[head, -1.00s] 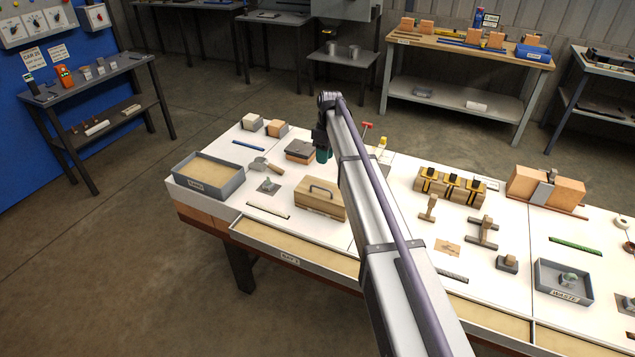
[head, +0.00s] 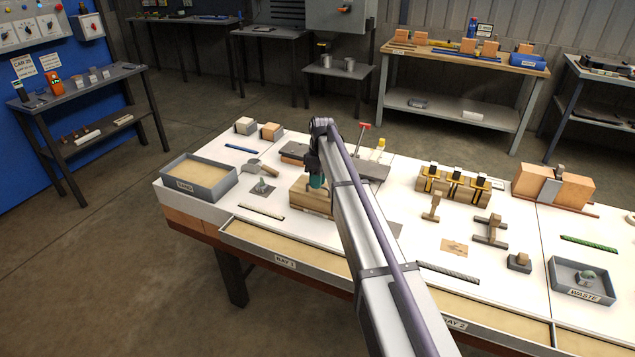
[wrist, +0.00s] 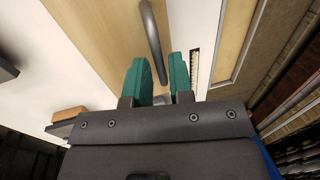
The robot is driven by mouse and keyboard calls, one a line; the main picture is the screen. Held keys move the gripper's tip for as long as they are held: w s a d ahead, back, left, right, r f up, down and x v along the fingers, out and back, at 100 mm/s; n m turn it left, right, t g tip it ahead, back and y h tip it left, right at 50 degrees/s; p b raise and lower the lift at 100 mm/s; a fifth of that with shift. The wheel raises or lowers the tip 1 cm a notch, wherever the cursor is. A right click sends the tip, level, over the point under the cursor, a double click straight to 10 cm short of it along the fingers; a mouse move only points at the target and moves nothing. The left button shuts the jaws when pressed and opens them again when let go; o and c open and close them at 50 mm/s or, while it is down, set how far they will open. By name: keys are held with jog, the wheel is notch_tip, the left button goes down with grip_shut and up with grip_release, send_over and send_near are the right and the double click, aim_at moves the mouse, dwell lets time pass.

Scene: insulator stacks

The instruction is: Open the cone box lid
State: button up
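The cone box (head: 304,202) is a light wooden box on the white bench top, partly hidden behind my arm in the head view. Its wooden lid (wrist: 112,28) fills the upper middle of the wrist view. A curved grey metal handle (wrist: 153,38) stands on the lid. My gripper (head: 316,184) is low over the box in the head view. In the wrist view my gripper (wrist: 158,76) has its two green fingers apart, with the handle in line with the gap between them. Contact with the handle cannot be made out. The lid appears closed.
A grey sand tray (head: 198,177) stands left of the box. A trowel (head: 262,168) and a small grey piece (head: 263,187) lie between them. A white strip (head: 261,212) lies in front. Yellow-black clamped blocks (head: 453,186) and a waste tray (head: 582,282) are to the right.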

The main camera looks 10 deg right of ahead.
grip_shut()
